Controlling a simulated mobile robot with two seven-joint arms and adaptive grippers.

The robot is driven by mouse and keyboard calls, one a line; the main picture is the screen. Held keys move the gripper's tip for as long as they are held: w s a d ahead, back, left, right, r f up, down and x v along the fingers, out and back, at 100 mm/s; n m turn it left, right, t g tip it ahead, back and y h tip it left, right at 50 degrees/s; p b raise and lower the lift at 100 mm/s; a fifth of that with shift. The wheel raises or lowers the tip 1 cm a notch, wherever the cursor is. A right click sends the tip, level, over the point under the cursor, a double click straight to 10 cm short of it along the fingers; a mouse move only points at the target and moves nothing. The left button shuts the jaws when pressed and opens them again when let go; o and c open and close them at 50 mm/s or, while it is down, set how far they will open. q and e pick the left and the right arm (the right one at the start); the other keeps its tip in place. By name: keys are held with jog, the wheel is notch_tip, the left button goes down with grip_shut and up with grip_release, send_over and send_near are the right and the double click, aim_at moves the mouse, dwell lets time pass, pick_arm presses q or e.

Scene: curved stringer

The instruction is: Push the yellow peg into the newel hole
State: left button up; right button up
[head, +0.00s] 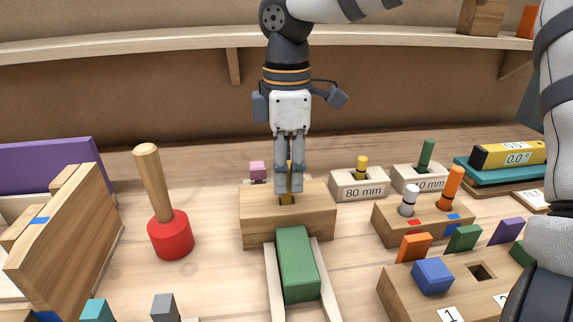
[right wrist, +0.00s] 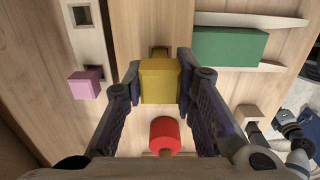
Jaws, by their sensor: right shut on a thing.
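My right gripper (head: 288,188) points straight down over the wooden newel block (head: 262,228) and is shut on the yellow peg. Whether the peg's lower end is inside the hole I cannot tell.
A red-headed mallet (head: 170,235) stands upright to the left. A green block (head: 296,265) lies between rails in front of the newel block. A pink cube (head: 257,170) sits behind. Gauge blocks (head: 362,190) and peg holders (head: 425,220) stand on the right.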

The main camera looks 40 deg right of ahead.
jog(key=shift+f, duration=0.85)
jog(key=o, duration=1)
jog(key=shift+o, duration=0.2)
notch_tip(320, 180, up, 12)
jog(key=shift+f, duration=0.1)
